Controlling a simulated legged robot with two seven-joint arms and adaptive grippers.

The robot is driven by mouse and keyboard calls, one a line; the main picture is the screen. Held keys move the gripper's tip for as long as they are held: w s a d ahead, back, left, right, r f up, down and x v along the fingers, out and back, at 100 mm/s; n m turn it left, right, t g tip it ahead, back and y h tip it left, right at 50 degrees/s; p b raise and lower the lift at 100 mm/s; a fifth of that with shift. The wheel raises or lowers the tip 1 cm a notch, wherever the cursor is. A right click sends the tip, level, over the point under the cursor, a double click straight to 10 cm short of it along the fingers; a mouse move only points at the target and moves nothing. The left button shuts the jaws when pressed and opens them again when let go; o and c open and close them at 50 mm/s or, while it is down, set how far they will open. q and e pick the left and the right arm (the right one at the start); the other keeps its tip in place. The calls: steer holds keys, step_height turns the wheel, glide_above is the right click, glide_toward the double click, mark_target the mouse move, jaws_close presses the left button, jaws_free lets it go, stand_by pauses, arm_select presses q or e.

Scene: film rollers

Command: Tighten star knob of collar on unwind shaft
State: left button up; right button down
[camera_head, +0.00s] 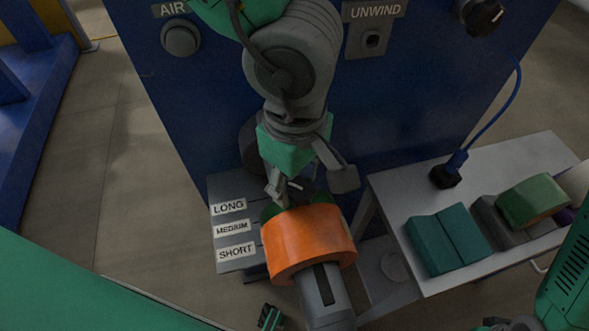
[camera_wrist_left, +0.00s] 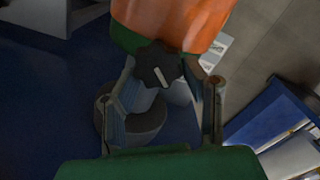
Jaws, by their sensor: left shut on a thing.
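The dark star knob (camera_wrist_left: 157,65), with a pale mark on its face, sits beside a green ring-shaped part (camera_wrist_left: 124,36) that looks like the collar. My left gripper (camera_head: 306,180) reaches down to the far side of the orange roll (camera_head: 310,245). Its fingers are shut on the star knob, which shows small and dark in the head view (camera_head: 297,184). The grey unwind shaft (camera_head: 322,293) sticks out of the roll toward me. The roll hides the shaft's middle and part of the collar. My right gripper is not in view.
A plate marked LONG, MEDIUM and SHORT (camera_head: 232,230) is left of the roll.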

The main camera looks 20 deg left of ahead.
mark_target(302, 183)
arm_select(q)
steer(key=shift+d+r+n+p, duration=0.1)
steer(key=shift+r+n+p, duration=0.05)
steer(key=shift+n+p, duration=0.6)
steer(key=shift+n, duration=0.55)
steer(key=o, duration=1.1)
steer(key=shift+w+d, duration=0.1)
steer(key=shift+d, duration=0.15)
steer(key=shift+d+r, duration=0.1)
steer(key=shift+r, duration=0.25)
steer(key=shift+w+r, duration=0.15)
steer(key=shift+r, duration=5.3)
